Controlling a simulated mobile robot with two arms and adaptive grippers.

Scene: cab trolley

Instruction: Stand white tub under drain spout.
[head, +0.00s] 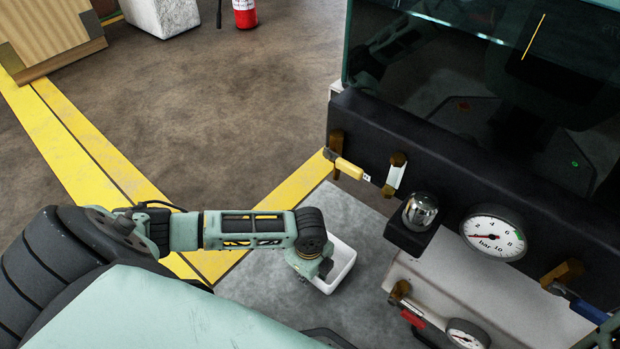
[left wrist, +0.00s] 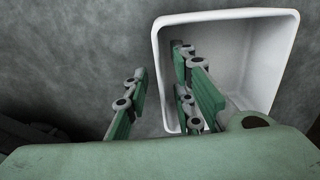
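The white tub (head: 345,262) stands on the grey floor area below the black panel. It also shows in the left wrist view (left wrist: 262,50), open side toward the camera and empty apart from a finger. My left gripper (head: 313,272) is at the tub's left side. In the left wrist view its fingers (left wrist: 158,100) are open around the tub's left wall, one outside and one inside, with gaps beside the wall. Several brass fittings with coloured handles are visible, including a red-handled one (head: 400,291) low down; I cannot tell which is the drain spout. My right gripper is not in view.
The black panel (head: 460,180) carries a yellow handle (head: 349,168), a white handle (head: 396,175), a silver dome (head: 420,210), a gauge (head: 492,237) and a blue handle (head: 588,311). A second gauge (head: 467,335) sits lower. Open floor lies left, with yellow lines (head: 75,140).

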